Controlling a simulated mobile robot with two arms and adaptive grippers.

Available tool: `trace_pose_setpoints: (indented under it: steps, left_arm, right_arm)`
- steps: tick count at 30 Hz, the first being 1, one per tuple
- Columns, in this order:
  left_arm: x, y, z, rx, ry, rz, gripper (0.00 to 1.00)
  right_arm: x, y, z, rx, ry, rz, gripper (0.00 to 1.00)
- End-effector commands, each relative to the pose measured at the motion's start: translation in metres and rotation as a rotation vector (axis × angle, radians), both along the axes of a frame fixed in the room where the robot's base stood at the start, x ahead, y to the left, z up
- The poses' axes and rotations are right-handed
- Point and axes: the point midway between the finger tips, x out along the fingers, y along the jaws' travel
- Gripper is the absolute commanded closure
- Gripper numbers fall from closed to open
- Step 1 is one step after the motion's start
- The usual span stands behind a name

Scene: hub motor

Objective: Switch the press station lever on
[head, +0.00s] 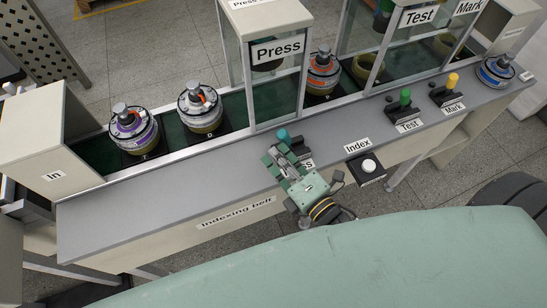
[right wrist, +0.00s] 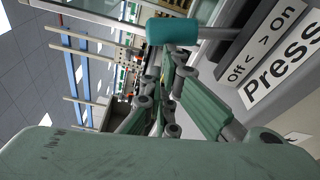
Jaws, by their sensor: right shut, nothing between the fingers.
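The press station lever has a teal knob (head: 283,134) and stands on the grey front ledge below the Press booth. My left gripper is not in view.
Green Test (head: 405,98) and yellow Mark (head: 452,81) levers stand further right on the ledge. A white Index button (head: 368,165) is just right of my gripper. Hub motors (head: 200,107) sit on the belt behind. The ledge (head: 150,215) to the left is clear.

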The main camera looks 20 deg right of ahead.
Motion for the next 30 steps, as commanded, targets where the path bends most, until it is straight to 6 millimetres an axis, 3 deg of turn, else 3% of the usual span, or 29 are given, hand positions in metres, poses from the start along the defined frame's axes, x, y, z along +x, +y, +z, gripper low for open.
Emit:
trace_pose_setpoints:
  steps: [21,30]
  left_arm:
    - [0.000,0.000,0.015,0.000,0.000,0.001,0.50]
    - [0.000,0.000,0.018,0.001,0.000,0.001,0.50]
  right_arm:
    - [0.002,-0.040,0.021,0.462,0.015,0.000,1.00]
    - [0.002,-0.050,0.022,0.466,0.015,-0.001,1.00]
